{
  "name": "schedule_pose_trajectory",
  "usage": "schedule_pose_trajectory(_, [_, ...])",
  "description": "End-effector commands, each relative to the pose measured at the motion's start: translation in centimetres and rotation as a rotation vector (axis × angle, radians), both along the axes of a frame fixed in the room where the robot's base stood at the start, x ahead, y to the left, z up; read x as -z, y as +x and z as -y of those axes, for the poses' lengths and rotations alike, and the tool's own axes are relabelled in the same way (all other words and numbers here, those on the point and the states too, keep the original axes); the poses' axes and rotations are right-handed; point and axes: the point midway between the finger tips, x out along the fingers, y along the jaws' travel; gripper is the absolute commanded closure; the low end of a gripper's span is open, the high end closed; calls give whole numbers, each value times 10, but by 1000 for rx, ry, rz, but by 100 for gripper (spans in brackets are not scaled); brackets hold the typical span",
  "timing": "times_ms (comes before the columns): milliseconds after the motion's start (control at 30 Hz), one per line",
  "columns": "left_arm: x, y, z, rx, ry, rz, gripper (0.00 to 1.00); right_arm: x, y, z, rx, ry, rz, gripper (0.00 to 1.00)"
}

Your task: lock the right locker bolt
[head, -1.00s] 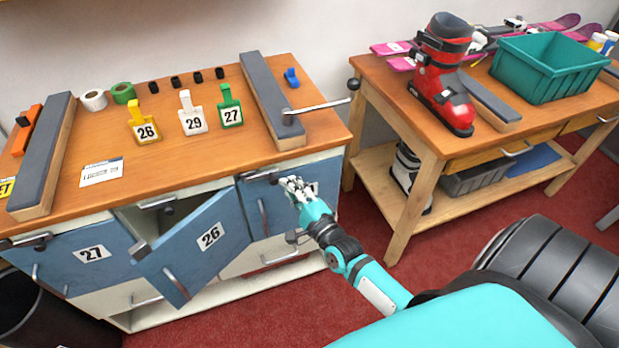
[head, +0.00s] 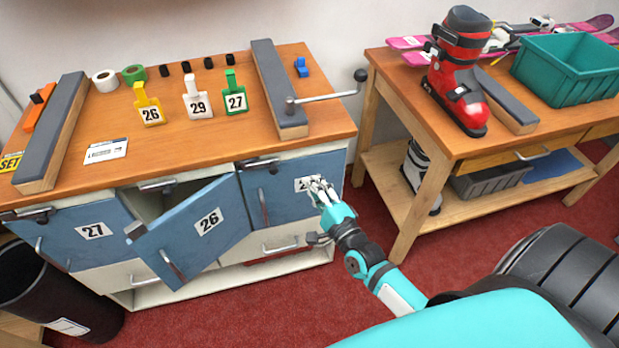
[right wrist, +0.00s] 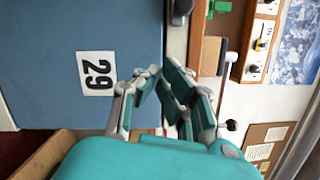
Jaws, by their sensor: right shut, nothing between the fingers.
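The right locker is a blue door (head: 285,199) with a number label, 29 in the right wrist view, and it looks closed. Its dark bolt (head: 262,162) sits on the cabinet rim above the door's upper left part. In the right wrist view a dark piece of it (right wrist: 180,10) shows at the top edge. I cannot tell whether it is thrown. My right gripper (head: 318,186) is in front of the door's right part, partly over the label, right of and below the bolt. Its fingers (right wrist: 158,76) are shut and empty. My left gripper is not in view.
The middle locker door 26 (head: 187,243) stands ajar and juts out. A metal lever (head: 325,97) overhangs the bench's right end. A second table (head: 450,139) stands to the right, with red floor between.

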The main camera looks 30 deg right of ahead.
Motion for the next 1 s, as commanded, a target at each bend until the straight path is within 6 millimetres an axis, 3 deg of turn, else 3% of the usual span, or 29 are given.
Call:
schedule_pose_trajectory(233, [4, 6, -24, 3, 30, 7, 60, 5, -43, 0, -1, -1, -4, 100])
schedule_pose_trajectory(400, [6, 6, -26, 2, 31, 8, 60, 5, -61, 0, -1, 0, -2, 100])
schedule_pose_trajectory(1000, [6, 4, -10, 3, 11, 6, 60, 4, -66, 1, 1, 0, -1, 100])
